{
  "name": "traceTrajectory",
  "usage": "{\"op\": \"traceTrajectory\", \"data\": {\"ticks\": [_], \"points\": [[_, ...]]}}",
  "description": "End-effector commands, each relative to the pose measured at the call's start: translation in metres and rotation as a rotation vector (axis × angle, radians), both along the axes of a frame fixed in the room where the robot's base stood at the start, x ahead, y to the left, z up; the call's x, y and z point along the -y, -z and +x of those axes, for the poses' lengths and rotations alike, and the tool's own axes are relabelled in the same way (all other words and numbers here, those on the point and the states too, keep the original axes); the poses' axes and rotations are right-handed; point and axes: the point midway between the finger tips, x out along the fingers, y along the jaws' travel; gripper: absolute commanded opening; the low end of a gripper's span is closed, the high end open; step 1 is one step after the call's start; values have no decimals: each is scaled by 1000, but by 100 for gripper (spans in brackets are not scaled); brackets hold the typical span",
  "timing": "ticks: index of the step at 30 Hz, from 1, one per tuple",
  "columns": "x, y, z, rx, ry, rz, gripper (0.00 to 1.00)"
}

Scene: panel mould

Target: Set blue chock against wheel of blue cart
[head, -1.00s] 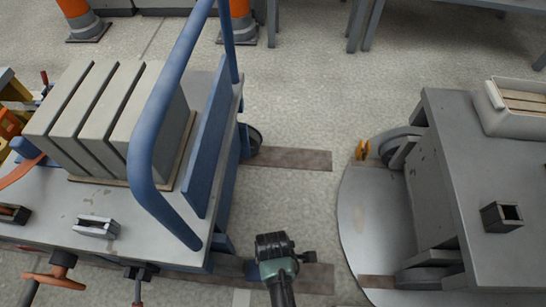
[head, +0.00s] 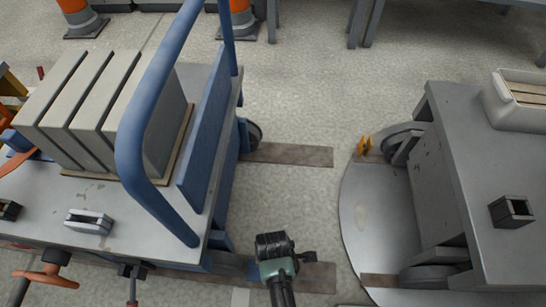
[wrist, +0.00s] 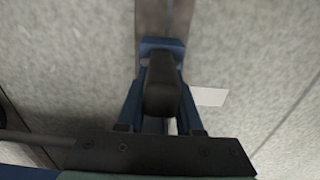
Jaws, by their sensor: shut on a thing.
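The blue cart (head: 210,140) stands at the left in the head view. One of its dark wheels (head: 254,134) rests at the end of a brown floor strip (head: 300,156). My gripper (head: 275,246) points down over the nearer brown strip (head: 318,278), to the right of the cart's near end. In the wrist view the gripper (wrist: 163,105) is shut on a dark upright grip. The blue chock (wrist: 162,46) shows at the far side of that grip, above a brown strip. In the head view the gripper hides the chock. I cannot tell whether it touches the floor or a wheel.
A grey cart (head: 460,180) stands at the right on a round metal plate (head: 372,215). Grey slabs (head: 95,110) load the blue cart. Open floor (head: 290,205) lies between the carts. Orange cones stand at the back.

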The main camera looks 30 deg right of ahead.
Motion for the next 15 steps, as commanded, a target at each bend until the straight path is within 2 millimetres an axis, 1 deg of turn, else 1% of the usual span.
{"op": "traceTrajectory", "data": {"ticks": [11, 12, 14, 15], "points": [[0, 7, 1, 2, 0, 0, 0], [0, 6, 1, 2, 0, 0, 42], [0, 6, 1, 2, 0, 0, 53], [0, 6, 1, 2, 0, 0, 60]]}}
